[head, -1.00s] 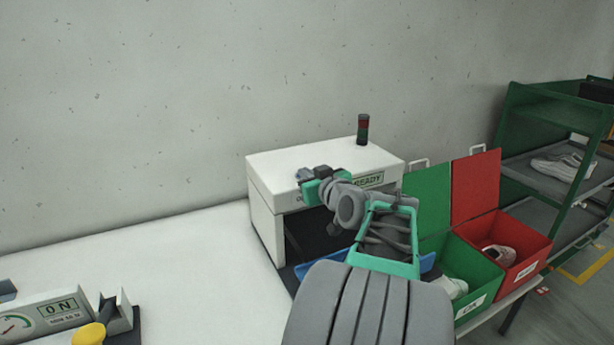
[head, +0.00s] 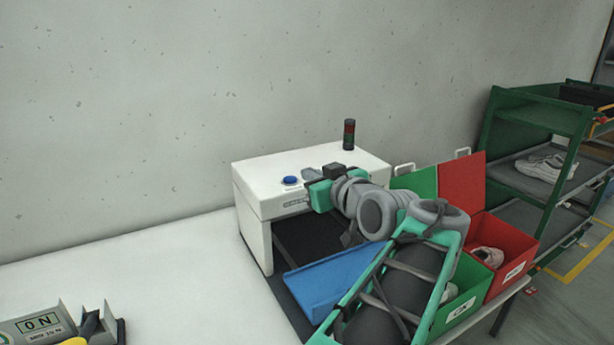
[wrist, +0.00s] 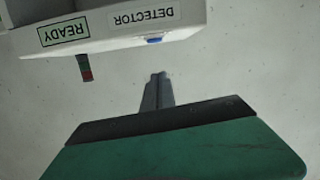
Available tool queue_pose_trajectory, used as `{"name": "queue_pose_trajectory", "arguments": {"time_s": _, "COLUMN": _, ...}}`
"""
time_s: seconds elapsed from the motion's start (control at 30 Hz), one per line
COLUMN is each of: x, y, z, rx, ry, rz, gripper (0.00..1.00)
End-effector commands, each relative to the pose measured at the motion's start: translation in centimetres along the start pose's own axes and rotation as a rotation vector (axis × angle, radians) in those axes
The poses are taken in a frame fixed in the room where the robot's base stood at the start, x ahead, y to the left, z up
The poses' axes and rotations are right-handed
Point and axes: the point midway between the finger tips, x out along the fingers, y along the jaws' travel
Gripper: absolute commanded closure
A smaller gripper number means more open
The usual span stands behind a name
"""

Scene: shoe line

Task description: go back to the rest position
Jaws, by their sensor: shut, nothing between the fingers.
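My gripper (head: 310,174) is at the front top edge of the white detector box (head: 262,172) in the head view, to the right of its blue button (head: 290,180). My arm is bent, with its forearm crossing in front of the box's right side. In the wrist view the narrow grey fingers (wrist: 157,90) are together with nothing between them. The detector box with its READY label (wrist: 64,32) spans the top of that view, and the fingers appear apart from it.
A blue tray (head: 325,285) lies at the detector's opening. A green bin (head: 472,300) and a red bin (head: 522,254) stand to the right, partly behind my arm. A green rack (head: 520,122) is farther right. The white table (head: 170,270) is clear at left centre.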

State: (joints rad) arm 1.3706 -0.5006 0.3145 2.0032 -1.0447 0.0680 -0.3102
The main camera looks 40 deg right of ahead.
Motion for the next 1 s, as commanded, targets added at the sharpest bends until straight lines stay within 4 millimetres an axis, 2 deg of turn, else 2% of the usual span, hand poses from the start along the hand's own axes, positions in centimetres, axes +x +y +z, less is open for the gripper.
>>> {"name": "queue_pose_trajectory", "arguments": {"time_s": 0.57, "x": 0.1, "y": 0.0, "z": -0.1, "rx": -0.001, "ry": 0.001, "rz": 0.000, "gripper": 1.00}}
{"name": "queue_pose_trajectory", "arguments": {"time_s": 0.67, "x": 0.7, "y": -1.2, "z": 0.4, "rx": 0.003, "ry": -0.025, "rz": -0.020, "gripper": 1.00}}
{"name": "queue_pose_trajectory", "arguments": {"time_s": 0.77, "x": 2.4, "y": -5.5, "z": 2.3, "rx": 0.016, "ry": -0.121, "rz": -0.086, "gripper": 1.00}}
{"name": "queue_pose_trajectory", "arguments": {"time_s": 0.87, "x": 3.6, "y": -12.2, "z": 6.0, "rx": 0.028, "ry": -0.291, "rz": -0.175, "gripper": 1.00}}
{"name": "queue_pose_trajectory", "arguments": {"time_s": 0.9, "x": 3.5, "y": -14.9, "z": 7.8, "rx": 0.029, "ry": -0.369, "rz": -0.207, "gripper": 1.00}}
{"name": "queue_pose_trajectory", "arguments": {"time_s": 1.0, "x": 1.9, "y": -21.2, "z": 12.0, "rx": 0.012, "ry": -0.559, "rz": -0.270, "gripper": 1.00}}
